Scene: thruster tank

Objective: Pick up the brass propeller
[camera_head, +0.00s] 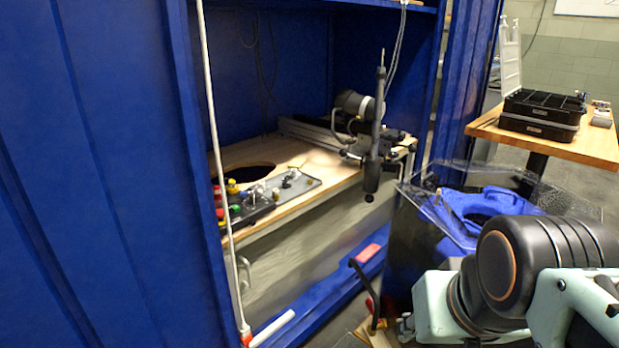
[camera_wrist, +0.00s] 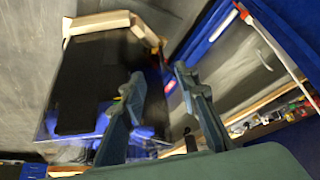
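I cannot make out the brass propeller for certain in either view. Small coloured and metallic parts sit on a dark panel (camera_head: 270,197) on the wooden bench top in the head view, too small to tell apart. My gripper (camera_wrist: 159,76) shows in the wrist view with its two fingers apart and nothing between them. It hangs over the floor area near a dark, clear-sided tank (camera_wrist: 92,80), not at the bench. In the head view my arm fills the lower right, and the fingers cannot be made out.
A blue cabinet (camera_head: 90,170) surrounds the wooden bench (camera_head: 300,208), which has a round dark hole. A grey upright device (camera_head: 372,150) stands at its right end. A white pole (camera_head: 215,130) rises in front. Black cases (camera_head: 540,115) stand on a wooden table (camera_head: 590,148) at right.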

